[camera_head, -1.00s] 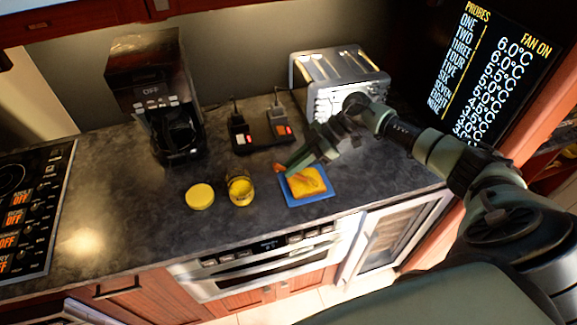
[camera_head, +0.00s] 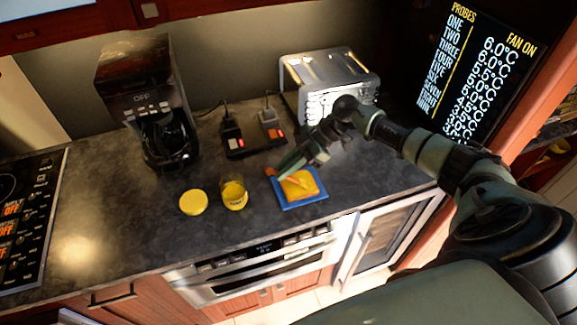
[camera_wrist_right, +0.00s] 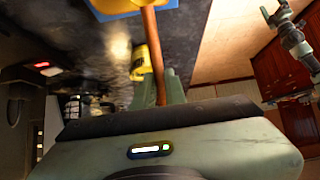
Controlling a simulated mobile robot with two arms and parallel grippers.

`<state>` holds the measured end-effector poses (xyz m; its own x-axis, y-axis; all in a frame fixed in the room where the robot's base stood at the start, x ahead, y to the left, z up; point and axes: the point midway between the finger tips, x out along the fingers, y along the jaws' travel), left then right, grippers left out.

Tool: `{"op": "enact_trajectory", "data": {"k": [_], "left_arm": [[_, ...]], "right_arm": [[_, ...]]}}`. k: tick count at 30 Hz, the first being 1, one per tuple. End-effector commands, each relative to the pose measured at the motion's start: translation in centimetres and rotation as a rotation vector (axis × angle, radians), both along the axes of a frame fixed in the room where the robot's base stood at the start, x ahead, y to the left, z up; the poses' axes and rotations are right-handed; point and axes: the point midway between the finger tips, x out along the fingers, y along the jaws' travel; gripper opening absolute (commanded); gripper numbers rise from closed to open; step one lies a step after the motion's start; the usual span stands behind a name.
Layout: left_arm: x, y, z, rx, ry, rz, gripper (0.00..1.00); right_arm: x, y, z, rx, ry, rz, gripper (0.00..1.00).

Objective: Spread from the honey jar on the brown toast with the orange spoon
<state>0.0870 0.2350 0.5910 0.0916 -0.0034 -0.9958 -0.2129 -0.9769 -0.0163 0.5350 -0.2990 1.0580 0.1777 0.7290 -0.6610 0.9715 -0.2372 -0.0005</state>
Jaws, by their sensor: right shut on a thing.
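The honey jar (camera_head: 234,195) stands open and upright on the dark counter, with yellow content; it also shows in the right wrist view (camera_wrist_right: 139,62). The brown toast (camera_head: 311,184), yellow on top, lies on a blue plate (camera_head: 296,204) right of the jar. My right gripper (camera_head: 284,168) is just above the plate's back left edge, shut on the orange spoon (camera_head: 270,172). The spoon's handle (camera_wrist_right: 152,45) runs from the fingers towards the plate in the wrist view. Whether its bowl touches the toast is unclear. My left arm (camera_wrist_right: 292,42) shows small in the wrist view; its jaws are unclear.
A yellow lid (camera_head: 193,202) lies left of the jar. Behind stand a coffee maker (camera_head: 150,95), black corded devices (camera_head: 240,148) and a toaster (camera_head: 330,75). A stove (camera_head: 25,215) is at the left. The counter in front of the coffee maker is clear.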

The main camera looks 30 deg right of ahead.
Motion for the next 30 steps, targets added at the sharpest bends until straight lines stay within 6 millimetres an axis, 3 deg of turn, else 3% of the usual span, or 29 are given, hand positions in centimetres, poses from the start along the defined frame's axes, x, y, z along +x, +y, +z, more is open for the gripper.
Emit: {"op": "enact_trajectory", "data": {"k": [30], "left_arm": [[0.0, 0.0, 0.6, 0.0, 0.0, 0.0, 0.92]], "right_arm": [[0.7, 2.9, -0.1, 0.0, -0.001, -0.001, 0.0]]}}
